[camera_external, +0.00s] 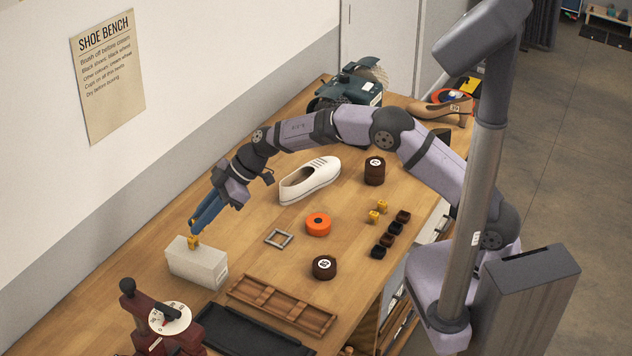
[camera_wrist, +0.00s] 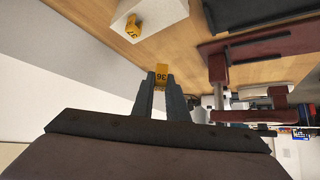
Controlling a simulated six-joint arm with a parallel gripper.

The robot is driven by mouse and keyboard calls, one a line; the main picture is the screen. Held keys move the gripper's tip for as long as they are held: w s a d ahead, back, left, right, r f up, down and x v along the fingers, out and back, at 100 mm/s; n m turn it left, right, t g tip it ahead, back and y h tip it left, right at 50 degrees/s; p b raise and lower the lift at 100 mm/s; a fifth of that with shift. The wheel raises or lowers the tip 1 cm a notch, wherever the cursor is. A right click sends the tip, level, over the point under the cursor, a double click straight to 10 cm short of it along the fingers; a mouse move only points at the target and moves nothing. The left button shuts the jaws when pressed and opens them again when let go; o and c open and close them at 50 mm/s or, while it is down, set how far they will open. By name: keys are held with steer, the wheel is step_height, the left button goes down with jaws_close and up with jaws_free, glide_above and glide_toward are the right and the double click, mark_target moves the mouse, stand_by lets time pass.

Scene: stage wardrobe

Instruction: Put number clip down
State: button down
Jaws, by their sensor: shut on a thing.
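My gripper (camera_wrist: 160,88) is shut on a yellow number clip marked 36 (camera_wrist: 162,73), held between the fingertips in the wrist view. A second yellow clip marked 37 (camera_wrist: 133,28) is at the edge of the white box (camera_wrist: 150,12). In the external view my gripper (camera_external: 194,226) reaches down at the left, close above the white box (camera_external: 197,265). A yellow clip (camera_external: 193,242) shows there at the fingertips and box top; I cannot tell which clip it is. Two more yellow clips (camera_external: 378,211) lie on the bench at the right.
A dark red stand with a white dial (camera_external: 170,318) is near the box. A wooden tray (camera_external: 283,305), black tray (camera_external: 245,335), grey frame (camera_external: 279,238), orange tin (camera_external: 318,224) and white shoe (camera_external: 310,181) are on the bench. Bare wood lies between the box and shoe.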

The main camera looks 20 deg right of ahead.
mark_target(203, 263)
steer(key=shift+m+t, duration=0.5)
steer(key=shift+m, duration=0.1)
steer(key=shift+f, duration=5)
steer(key=shift+f, duration=0.1)
steer(key=c, duration=1.7)
jaws_free()
steer(key=shift+c, duration=0.2)
